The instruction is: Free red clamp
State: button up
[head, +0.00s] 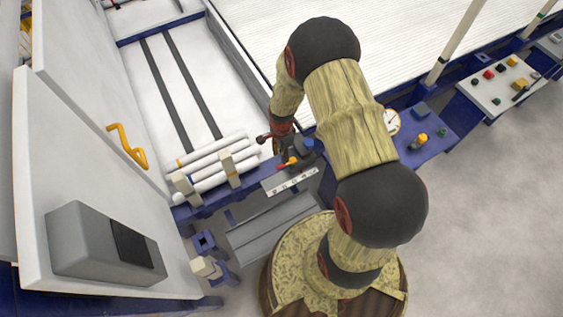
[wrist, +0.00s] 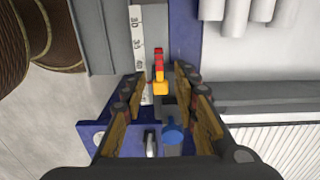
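The clamp lever has a red arm (wrist: 158,58) and a yellow part (wrist: 160,88). It stands over the blue beam, beside a white ruler strip (wrist: 138,40). In the head view the small red and orange lever (head: 289,161) shows just right of my gripper (head: 277,137). In the wrist view my gripper (wrist: 161,76) is open, with one finger on each side of the lever. A gap shows on both sides, and nothing is held. The gripper's depth relative to the lever is hard to judge. The base of the clamp is partly hidden.
A blue knob (wrist: 173,132) and a metal pin (wrist: 151,144) lie between the finger bases in the wrist view. Several white pipes (head: 212,155) rest by beige stops (head: 230,168) at left. A machine panel with a yellow handle (head: 127,146) stands further left.

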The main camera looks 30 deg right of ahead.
aim_at(282, 165)
notch_tip(282, 165, down, 8)
jog(key=b, duration=0.2)
jog(key=shift+r+b, duration=0.2)
jog(key=shift+b, duration=0.2)
jog(key=shift+c, duration=0.6)
grip_shut()
jog(key=shift+r, duration=0.1)
